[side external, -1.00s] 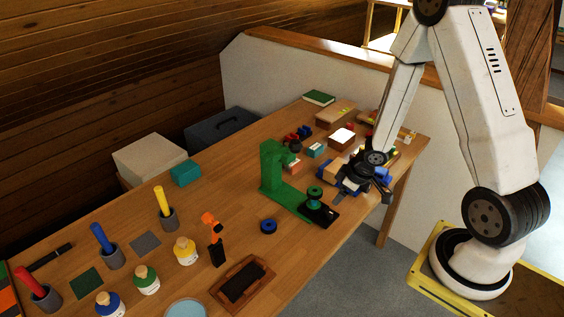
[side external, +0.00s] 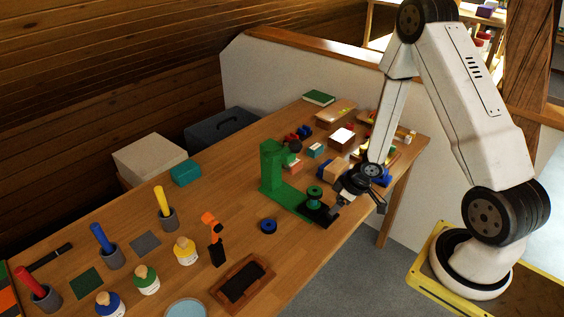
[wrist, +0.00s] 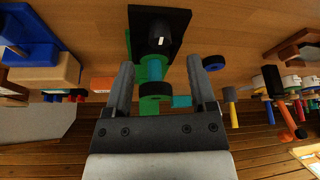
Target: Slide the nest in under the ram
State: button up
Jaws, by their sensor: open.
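The green press (side external: 272,168) stands on the table with its base running toward the lower right. The nest, a black plate (side external: 322,214) carrying a green and teal round piece (side external: 314,193), sits at the base's outer end, out from under the press head. In the wrist view the black plate (wrist: 175,20) bears a dark knob (wrist: 160,36). My gripper (side external: 358,207) is open beside the plate's outer end. In the wrist view its fingers (wrist: 160,66) stand apart, with green and teal parts showing between them. Contact with the nest cannot be told.
A blue ring (side external: 268,226) lies on the table in front of the press. A tan block (side external: 336,170) and other small blocks lie close behind my gripper. An orange-and-black tool (side external: 214,240) and a brown tray (side external: 241,282) are at the front. The table between ring and tray is bare.

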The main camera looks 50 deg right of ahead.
jog(key=shift+x, duration=2.4)
grip_shut()
